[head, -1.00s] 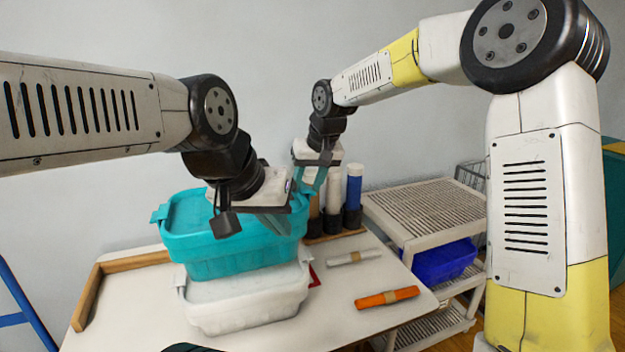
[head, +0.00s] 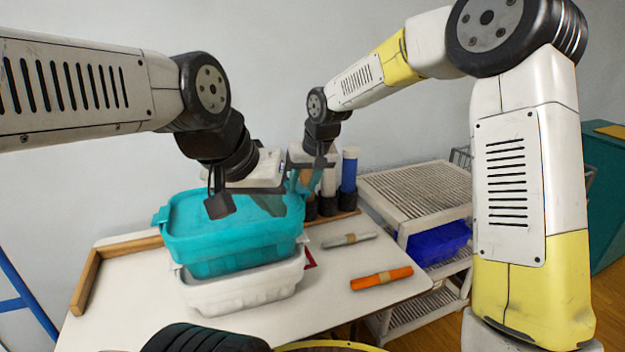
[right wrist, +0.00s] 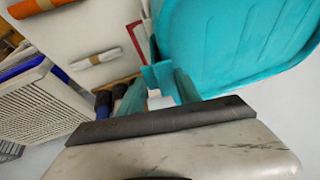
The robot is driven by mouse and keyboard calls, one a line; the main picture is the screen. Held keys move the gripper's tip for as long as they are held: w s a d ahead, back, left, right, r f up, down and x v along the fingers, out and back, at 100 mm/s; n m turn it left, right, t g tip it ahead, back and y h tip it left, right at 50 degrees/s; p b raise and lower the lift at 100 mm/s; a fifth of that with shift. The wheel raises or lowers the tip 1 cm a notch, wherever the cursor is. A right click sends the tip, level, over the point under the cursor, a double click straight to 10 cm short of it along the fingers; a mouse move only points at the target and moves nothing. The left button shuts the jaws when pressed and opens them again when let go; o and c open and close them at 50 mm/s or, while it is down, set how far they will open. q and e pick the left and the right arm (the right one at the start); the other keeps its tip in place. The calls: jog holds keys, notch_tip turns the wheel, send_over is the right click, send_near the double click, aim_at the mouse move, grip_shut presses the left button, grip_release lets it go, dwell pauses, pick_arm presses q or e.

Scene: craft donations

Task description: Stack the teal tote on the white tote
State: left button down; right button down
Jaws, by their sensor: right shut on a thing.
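The teal tote (head: 220,250), closed with a teal lid, sits directly over the white tote (head: 245,292) in the head view. Whether it rests fully on the rim is hard to tell. The white tote stands on the table; its top is hidden. My right gripper (head: 305,181) is shut on the teal tote's right-end handle; the right wrist view shows this handle (right wrist: 160,76) between the teal fingers. My left gripper (head: 267,204) hangs over the teal lid near its right front; its jaw opening is not clear.
An orange roll (head: 381,278) and a grey roll (head: 348,240) lie right of the totes. A wooden ledge (head: 86,280) edges the table's left. A white shelf cart (head: 415,190) with a blue bin (head: 438,243) stands to the right.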

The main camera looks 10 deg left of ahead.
jog(key=shift+s+a+r, duration=0.2)
jog(key=shift+a+r, duration=0.05)
jog(key=shift+r, duration=0.1)
dwell(0.6)
jog(key=shift+f, duration=0.25)
dwell(0.5)
jog(key=c, duration=0.7)
grip_release()
jog(key=shift+c, duration=0.2)
jog(key=shift+f, duration=0.1)
jog(key=shift+d, duration=0.1)
